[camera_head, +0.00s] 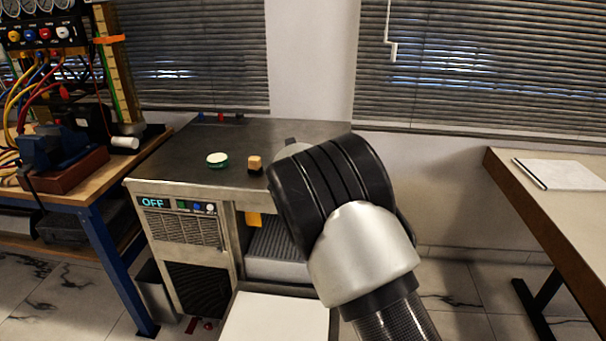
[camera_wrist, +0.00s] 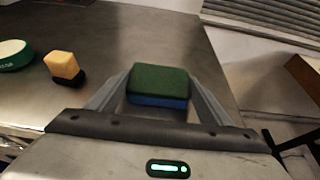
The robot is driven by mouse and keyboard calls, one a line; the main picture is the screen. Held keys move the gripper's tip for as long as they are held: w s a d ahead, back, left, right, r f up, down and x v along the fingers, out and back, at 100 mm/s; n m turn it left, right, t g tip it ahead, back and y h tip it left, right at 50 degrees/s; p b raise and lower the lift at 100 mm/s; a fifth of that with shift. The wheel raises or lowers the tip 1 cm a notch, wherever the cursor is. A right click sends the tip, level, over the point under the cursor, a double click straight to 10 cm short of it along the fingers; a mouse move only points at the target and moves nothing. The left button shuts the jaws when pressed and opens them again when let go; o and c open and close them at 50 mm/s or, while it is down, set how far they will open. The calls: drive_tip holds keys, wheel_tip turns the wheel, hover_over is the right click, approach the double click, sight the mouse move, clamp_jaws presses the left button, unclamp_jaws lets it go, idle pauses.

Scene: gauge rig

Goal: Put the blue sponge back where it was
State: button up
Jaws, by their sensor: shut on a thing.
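The blue sponge (camera_wrist: 160,101) shows in the wrist view with a dark green top layer over a blue lower layer. My gripper (camera_wrist: 158,84) is shut on it, one grey finger at each side. The sponge is over the dark metal worktop (camera_wrist: 120,35); I cannot tell whether it touches the surface. In the head view my arm hides the gripper and the sponge.
On the worktop (camera_head: 180,150), left of my arm, stand a tan block with a dark base (camera_head: 254,164) and a round green tin with a pale top (camera_head: 217,160). A cluttered bench (camera_head: 70,190) stands left, a table with a notebook (camera_head: 562,174) right. The worktop's middle is clear.

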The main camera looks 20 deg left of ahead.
drive_tip(key=o, duration=1.1)
drive_tip(key=shift+r, duration=0.15)
drive_tip(key=v, duration=1.2)
drive_tip(key=shift+p, duration=0.4)
